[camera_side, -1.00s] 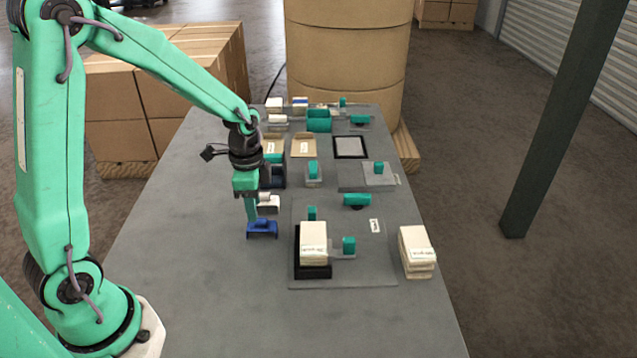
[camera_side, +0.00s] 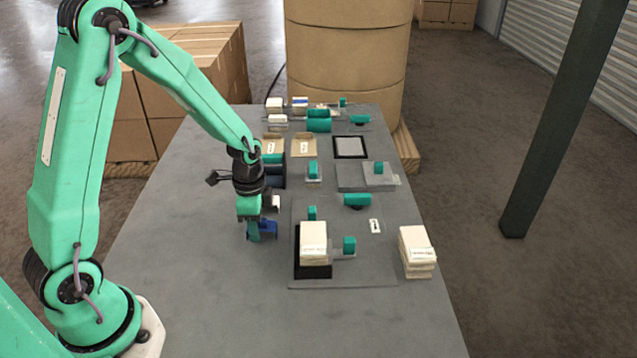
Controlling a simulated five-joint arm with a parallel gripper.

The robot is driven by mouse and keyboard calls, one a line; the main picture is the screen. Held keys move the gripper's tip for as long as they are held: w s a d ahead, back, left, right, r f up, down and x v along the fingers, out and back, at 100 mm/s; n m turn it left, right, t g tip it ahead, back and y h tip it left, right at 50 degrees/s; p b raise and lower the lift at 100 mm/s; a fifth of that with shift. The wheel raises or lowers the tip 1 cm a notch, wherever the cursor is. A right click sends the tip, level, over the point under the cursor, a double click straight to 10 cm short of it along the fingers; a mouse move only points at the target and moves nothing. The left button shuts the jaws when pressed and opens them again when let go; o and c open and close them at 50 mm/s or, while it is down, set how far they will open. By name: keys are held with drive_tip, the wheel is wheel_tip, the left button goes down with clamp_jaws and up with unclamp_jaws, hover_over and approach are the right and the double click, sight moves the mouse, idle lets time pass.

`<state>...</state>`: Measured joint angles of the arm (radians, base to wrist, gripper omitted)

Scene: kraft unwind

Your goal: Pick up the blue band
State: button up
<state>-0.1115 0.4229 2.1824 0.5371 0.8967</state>
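A small blue piece (camera_side: 268,229) is on the grey table, left of the middle. It may be the blue band, but its exact shape is too small to tell. My gripper (camera_side: 254,231) points down right at it, with a green finger low on its left side. The finger hides the left part of the blue piece. I cannot see whether the fingers touch it or how far apart they are. A thin blue strip also shows on a small pale block (camera_side: 300,105) at the far end of the table.
Right of my gripper, a black tray (camera_side: 314,271) holds a pale stack (camera_side: 313,243). Another pale stack (camera_side: 416,252) stands at the table's right edge. Several teal pieces and flat trays fill the area behind. The left and front of the table (camera_side: 200,270) are clear.

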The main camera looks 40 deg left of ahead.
drive_tip(key=shift+f, duration=0.3)
drive_tip(key=c, duration=0.6)
drive_tip(key=shift+c, duration=0.2)
drive_tip(key=shift+r, duration=0.15)
drive_tip(key=shift+r, duration=0.75)
drive_tip(key=r, duration=0.1)
drive_tip(key=d+r, duration=0.1)
drive_tip(key=r, duration=0.1)
drive_tip(key=shift+s, duration=0.15)
drive_tip(key=s+d+r, duration=0.4)
drive_tip(key=d+r, duration=0.2)
drive_tip(key=d, duration=0.3)
drive_tip(key=shift+s+d, duration=0.25)
drive_tip(key=shift+d, duration=0.1)
